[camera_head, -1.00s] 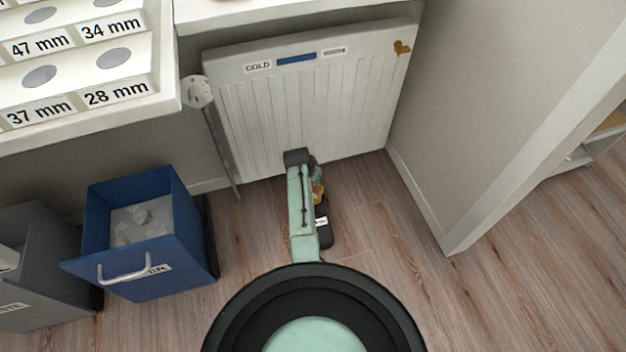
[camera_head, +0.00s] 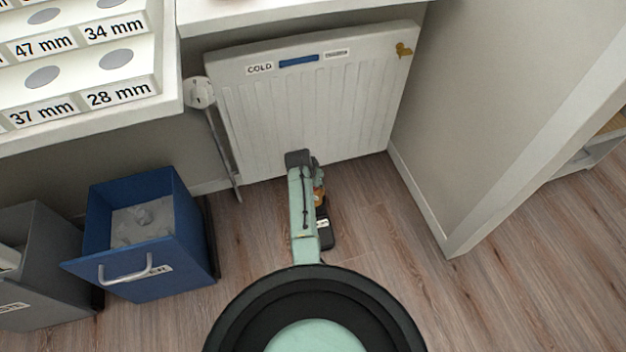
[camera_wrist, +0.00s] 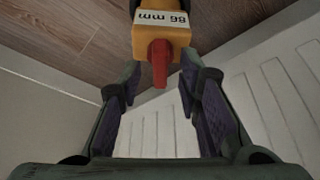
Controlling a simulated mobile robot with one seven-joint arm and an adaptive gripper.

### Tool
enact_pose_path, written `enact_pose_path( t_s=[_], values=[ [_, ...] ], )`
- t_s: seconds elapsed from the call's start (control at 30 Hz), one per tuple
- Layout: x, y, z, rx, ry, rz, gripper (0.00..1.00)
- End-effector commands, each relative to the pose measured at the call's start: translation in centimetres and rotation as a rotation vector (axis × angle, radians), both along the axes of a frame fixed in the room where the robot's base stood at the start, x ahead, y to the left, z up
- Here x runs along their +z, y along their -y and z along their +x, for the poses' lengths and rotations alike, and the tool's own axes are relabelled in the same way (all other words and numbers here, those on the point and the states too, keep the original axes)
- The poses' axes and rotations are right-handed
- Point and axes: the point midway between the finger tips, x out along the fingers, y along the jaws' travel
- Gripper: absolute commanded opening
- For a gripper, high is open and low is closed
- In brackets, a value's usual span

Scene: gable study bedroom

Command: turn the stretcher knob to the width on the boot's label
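The stretcher shows in the wrist view as an orange-yellow block (camera_wrist: 177,35) with a white label that looks like "86 mm". A red knob (camera_wrist: 160,62) sticks out of the block towards me. My gripper (camera_wrist: 159,78) is open, with a dark finger on each side of the knob's end and visible gaps. In the head view the dark boot (camera_head: 325,238) stands on the floor beside my arm, with a small white label too small to read. The orange stretcher part (camera_head: 319,196) shows just above it. My arm hides part of both, and my gripper's fingers are hidden there.
A white radiator (camera_head: 300,110) marked "COLD" stands close behind the boot. A blue open bin (camera_head: 180,255) and a grey bin (camera_head: 45,290) stand at left. A white rack (camera_head: 165,85) with millimetre labels is at upper left. Floor to the right is clear.

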Motion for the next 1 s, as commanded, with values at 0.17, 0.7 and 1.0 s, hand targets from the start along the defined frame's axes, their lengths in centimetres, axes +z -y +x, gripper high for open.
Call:
enact_pose_path(
  t_s=[0.17, 0.7, 1.0],
  values=[
    [1.7, -0.4, -0.6, 0.002, 0.002, 0.000, 0.32],
    [10.4, -2.0, -3.8, 0.001, 0.001, 0.000, 0.32],
    [11.0, -2.1, -4.1, 0.001, 0.000, 0.000, 0.32]
  ],
)
